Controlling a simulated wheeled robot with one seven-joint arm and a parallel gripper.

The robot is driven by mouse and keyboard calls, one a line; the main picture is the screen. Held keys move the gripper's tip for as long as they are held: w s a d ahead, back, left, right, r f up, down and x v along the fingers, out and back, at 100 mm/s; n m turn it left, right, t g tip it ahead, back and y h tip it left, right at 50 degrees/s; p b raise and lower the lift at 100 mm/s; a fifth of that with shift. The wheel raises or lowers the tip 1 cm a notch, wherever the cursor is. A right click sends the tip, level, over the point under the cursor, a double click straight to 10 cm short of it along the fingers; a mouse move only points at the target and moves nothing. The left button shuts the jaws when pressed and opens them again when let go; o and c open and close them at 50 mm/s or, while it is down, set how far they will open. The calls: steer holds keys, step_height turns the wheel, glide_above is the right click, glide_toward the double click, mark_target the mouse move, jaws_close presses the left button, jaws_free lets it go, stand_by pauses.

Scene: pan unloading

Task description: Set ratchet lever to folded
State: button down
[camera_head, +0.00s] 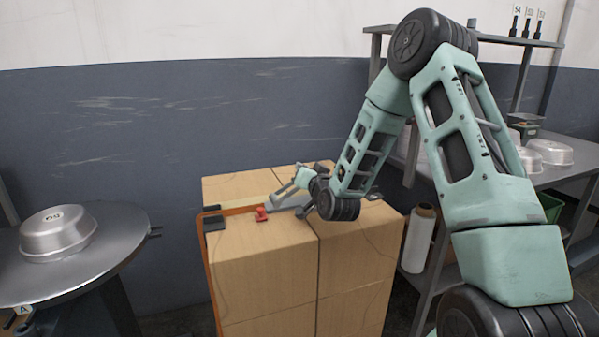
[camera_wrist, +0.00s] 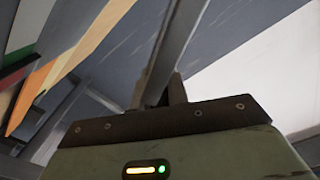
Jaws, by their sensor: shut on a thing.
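The ratchet lever (camera_head: 287,203) is a grey metal piece on top of the cardboard box stack (camera_head: 262,248), beside a small red part (camera_head: 261,214). My gripper (camera_head: 283,190) is down at it from the right, and its arm and wrist hide part of the ratchet. In the wrist view, a long grey bar, which looks like the lever (camera_wrist: 178,45), runs up from between the fingers of my gripper (camera_wrist: 162,92). The gripper is shut on it. The exact lever angle is hard to tell. An orange strap (camera_head: 208,262) runs over the stack's left edge; it also shows in the wrist view (camera_wrist: 32,98).
A round metal table (camera_head: 110,232) with an upturned pan (camera_head: 57,231) stands at the left. A shelf (camera_head: 575,166) with pans (camera_head: 550,152) is at the right. A white roll (camera_head: 418,238) stands right of the boxes. A wall (camera_head: 180,130) is behind.

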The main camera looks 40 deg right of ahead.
steer(key=shift+s+d+f+m+b, duration=0.1)
steer(key=shift+d+f+m+b, duration=0.25)
steer(key=shift+f+m, duration=0.25)
steer(key=c, duration=1.4)
jaws_free()
steer(key=shift+o, duration=0.2)
steer(key=shift+s, duration=0.1)
